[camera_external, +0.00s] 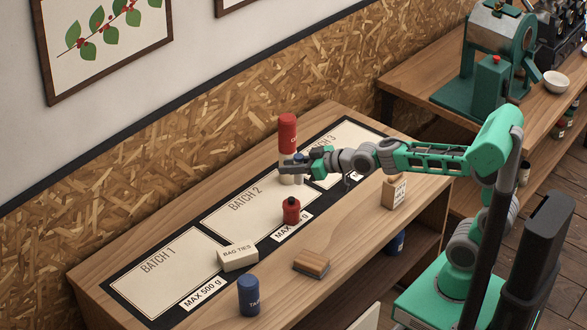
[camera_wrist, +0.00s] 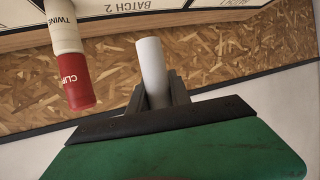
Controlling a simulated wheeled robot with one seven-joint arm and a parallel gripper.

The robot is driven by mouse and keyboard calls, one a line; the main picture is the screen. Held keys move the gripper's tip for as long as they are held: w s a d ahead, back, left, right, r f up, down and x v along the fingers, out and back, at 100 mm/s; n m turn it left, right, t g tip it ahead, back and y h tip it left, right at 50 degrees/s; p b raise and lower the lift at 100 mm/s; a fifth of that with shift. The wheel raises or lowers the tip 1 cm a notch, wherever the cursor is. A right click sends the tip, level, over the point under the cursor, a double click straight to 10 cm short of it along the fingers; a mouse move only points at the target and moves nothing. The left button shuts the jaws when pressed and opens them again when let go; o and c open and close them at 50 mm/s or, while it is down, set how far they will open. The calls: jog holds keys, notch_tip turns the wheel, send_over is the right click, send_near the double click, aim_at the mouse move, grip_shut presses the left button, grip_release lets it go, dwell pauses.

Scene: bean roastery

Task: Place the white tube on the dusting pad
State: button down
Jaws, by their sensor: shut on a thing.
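The white tube (camera_wrist: 151,60) is between the two dark fingers of my gripper (camera_wrist: 157,84) in the wrist view, and the fingers are shut on it. In the external view my gripper (camera_external: 292,168) is over the table around the Batch 2 and Batch 3 panels, beside a stack of a red clips tin on a white twine can; there the tube is hard to tell from the can. A small wood-topped block with a grey underside (camera_external: 311,263), which looks like the dusting pad, lies on the bare front of the table, nearer the camera than my gripper. Its top is clear.
The red clips tin (camera_external: 287,133) stands tall close by my gripper; it also shows in the wrist view (camera_wrist: 77,82). A small red container (camera_external: 291,210), a bag ties box (camera_external: 238,257), a blue can (camera_external: 249,295) and a tan box (camera_external: 394,192) stand on the table.

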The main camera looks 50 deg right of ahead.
jog(key=s+a+f+n+g+y, duration=0.2)
jog(key=s+a+f+n+y, duration=0.1)
jog(key=s+a, duration=0.4)
jog(key=s+a+f+n+g+y, duration=0.25)
jog(key=s+a, duration=0.25)
jog(key=s, duration=0.3)
jog(key=n+y, duration=0.1)
jog(key=n, duration=0.1)
send_over(303, 261)
jog(key=shift+m, duration=0.25)
notch_tip(303, 261, down, 8)
jog(key=shift+f+b, duration=0.25)
jog(key=shift+b, duration=0.1)
jog(key=c, duration=1.2)
grip_release()
jog(key=shift+r, duration=0.15)
